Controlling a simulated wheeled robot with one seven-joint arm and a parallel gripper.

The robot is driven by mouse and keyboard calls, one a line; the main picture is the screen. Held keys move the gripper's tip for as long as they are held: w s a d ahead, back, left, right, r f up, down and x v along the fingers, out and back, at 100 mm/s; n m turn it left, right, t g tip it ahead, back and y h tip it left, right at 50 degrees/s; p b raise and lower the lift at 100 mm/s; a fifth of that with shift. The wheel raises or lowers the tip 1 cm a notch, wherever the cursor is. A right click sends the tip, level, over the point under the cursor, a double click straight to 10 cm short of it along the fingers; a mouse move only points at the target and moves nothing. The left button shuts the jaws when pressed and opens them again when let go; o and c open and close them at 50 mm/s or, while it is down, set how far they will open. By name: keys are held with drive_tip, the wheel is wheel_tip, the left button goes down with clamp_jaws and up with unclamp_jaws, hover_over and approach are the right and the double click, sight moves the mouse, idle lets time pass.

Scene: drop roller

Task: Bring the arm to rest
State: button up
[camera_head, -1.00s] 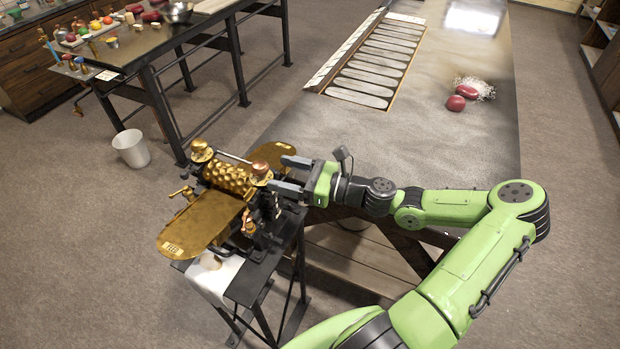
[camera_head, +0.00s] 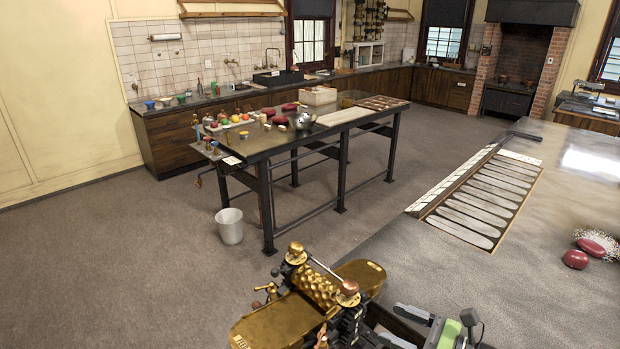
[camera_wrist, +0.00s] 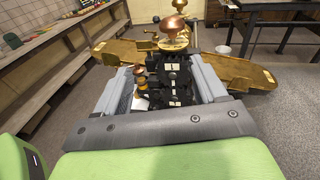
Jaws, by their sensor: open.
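The brass drop roller (camera_head: 318,288) stands at the bottom of the head view, with a bumpy golden roller, copper-topped knobs and a golden tray on each side. My gripper (camera_head: 404,326) is at the bottom edge, just right of the roller's frame. It is open, with its two grey fingers apart. In the wrist view the fingers (camera_wrist: 160,70) frame the dark end of the roller machine (camera_wrist: 172,78) and a copper knob. I see nothing held, and cannot tell if the fingers touch the machine. Most of my arm is out of the head view.
A dark work table (camera_head: 265,147) with bottles, coloured pieces and a bowl stands behind the roller. A white bucket (camera_head: 230,226) is on the floor. A large grey table (camera_head: 480,285) at right bears a slotted rack (camera_head: 485,205) and red lumps (camera_head: 575,259). Floor at left is clear.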

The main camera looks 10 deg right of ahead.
drive_tip(key=s+a+f+n+g+h, duration=0.55)
drive_tip(key=a+n+g, duration=0.25)
drive_tip(key=n+g, duration=0.3)
drive_tip(key=s+r+n+t+h, duration=0.5)
drive_tip(key=s+r+n+h, duration=0.2)
drive_tip(key=s+r+n, duration=0.5)
wheel_tip(320, 180, up, 4)
drive_tip(key=n, duration=0.3)
drive_tip(key=shift+a+r, duration=0.2)
drive_tip(key=shift+a, duration=0.05)
